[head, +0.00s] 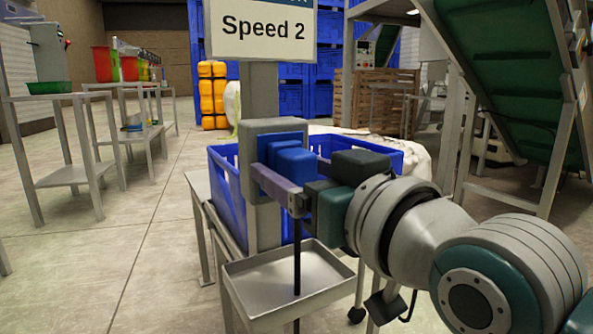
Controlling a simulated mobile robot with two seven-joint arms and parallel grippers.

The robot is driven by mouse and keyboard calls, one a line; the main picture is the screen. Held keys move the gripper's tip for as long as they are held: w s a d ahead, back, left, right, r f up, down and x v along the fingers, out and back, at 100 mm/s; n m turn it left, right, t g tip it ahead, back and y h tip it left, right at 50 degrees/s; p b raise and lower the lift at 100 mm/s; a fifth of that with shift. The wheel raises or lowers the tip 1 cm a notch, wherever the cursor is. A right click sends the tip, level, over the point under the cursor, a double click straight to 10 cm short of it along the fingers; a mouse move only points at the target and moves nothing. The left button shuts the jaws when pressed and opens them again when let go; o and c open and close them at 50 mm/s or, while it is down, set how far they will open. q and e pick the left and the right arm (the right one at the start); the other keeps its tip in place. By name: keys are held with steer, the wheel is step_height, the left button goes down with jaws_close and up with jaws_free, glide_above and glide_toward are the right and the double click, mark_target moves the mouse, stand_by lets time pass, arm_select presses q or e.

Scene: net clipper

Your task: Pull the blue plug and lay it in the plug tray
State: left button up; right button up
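The blue plug (293,162) is at the grey socket box (252,130) on a grey post, below the "Speed 2" sign. A black cable (297,255) hangs straight down below it. My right gripper (275,178) reaches in from the right, with one long grey finger along the plug's near side. Its other finger is hidden, so I cannot tell whether it grips the plug. The shallow metal plug tray (246,284) is below the plug, in front of the post, and its visible floor is empty. My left gripper is out of view.
A blue crate (226,190) stands on a table behind the post. Metal tables (62,98) with coloured bins stand at the left. A green conveyor (510,70) slopes at the right. Floor at left is clear.

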jaws_close()
stand_by(0.4)
stand_by(0.4)
